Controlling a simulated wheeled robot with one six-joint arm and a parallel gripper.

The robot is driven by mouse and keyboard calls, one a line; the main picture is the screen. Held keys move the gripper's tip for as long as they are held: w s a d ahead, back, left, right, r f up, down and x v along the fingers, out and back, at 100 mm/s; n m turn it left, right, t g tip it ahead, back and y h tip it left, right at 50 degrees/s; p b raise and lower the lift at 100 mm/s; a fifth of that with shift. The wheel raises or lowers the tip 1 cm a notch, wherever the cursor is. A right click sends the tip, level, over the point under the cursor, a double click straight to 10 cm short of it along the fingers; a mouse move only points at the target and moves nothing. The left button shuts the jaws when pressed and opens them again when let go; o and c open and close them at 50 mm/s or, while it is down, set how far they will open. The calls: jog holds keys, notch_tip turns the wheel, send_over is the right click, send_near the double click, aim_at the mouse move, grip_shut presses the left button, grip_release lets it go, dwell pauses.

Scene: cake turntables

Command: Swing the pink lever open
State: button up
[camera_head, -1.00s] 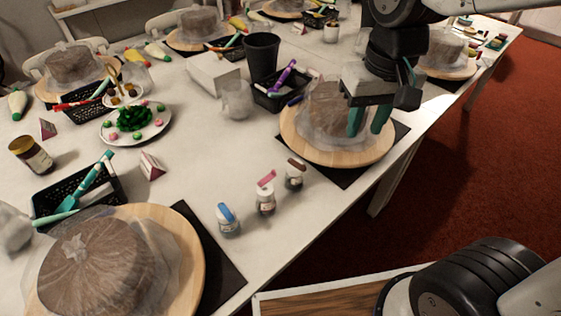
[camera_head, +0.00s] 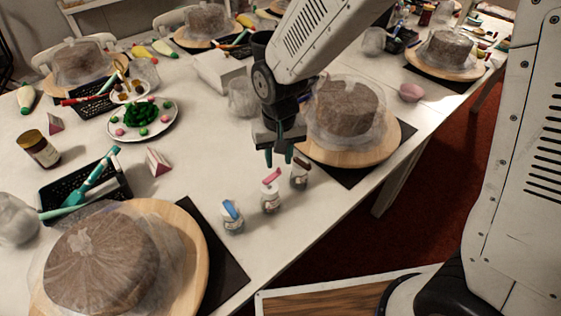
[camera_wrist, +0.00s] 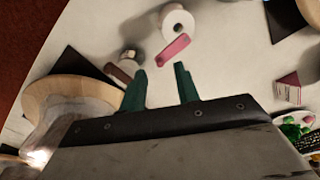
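The pink lever (camera_head: 271,176) sits on top of a small white-capped jar (camera_head: 270,200), the middle one of three in a row near the table's front edge. In the wrist view the pink lever (camera_wrist: 174,46) lies beyond the fingertips, slanting beside the round white jar top (camera_wrist: 177,20). My gripper (camera_head: 279,160) points down above and just behind this jar. Its two green fingers (camera_wrist: 160,78) are apart with nothing between them. They do not appear to touch the lever.
A jar with a brown lever (camera_head: 300,166) stands close on the right, and a jar with a blue lever (camera_head: 231,211) on the left. A wooden turntable (camera_head: 350,157) with a wrapped cake is at right. Another turntable (camera_head: 190,260) is at front left.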

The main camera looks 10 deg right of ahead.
aim_at(272, 175)
jog(key=shift+f, duration=1.2)
grip_shut()
jog(key=shift+w+a+n, duration=0.2)
jog(key=shift+n, duration=0.4)
grip_release()
jog(key=shift+r, duration=0.1)
